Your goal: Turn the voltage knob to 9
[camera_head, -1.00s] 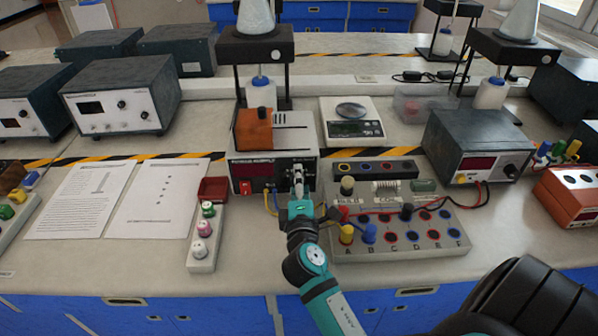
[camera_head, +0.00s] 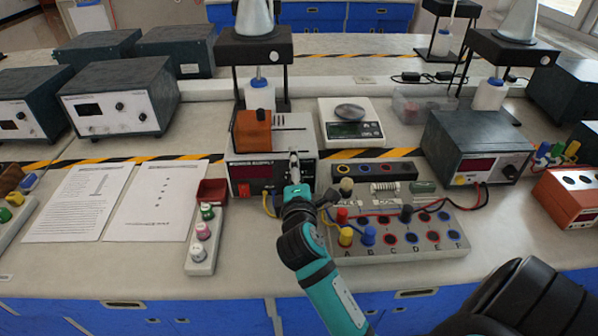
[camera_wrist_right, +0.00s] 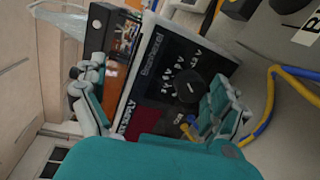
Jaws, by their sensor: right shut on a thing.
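The power supply (camera_head: 232,172) stands mid-bench, with a dark front panel, a red display (camera_head: 251,171) and a red switch. Its digits are too small to read. In the right wrist view the black round voltage knob (camera_wrist_right: 188,89) shows on the panel (camera_wrist_right: 157,62), with a light pointer line and white marks around it. The marks are too blurred to read. My left gripper is out of view.
A terminal board (camera_head: 440,243) with coloured plugs and wires lies right of my arm. A narrow rack (camera_head: 201,266) and paper sheets (camera_head: 80,203) lie left. A stand (camera_head: 252,47) rises behind the supply. A yellow and blue cable (camera_wrist_right: 272,100) runs close to the right finger.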

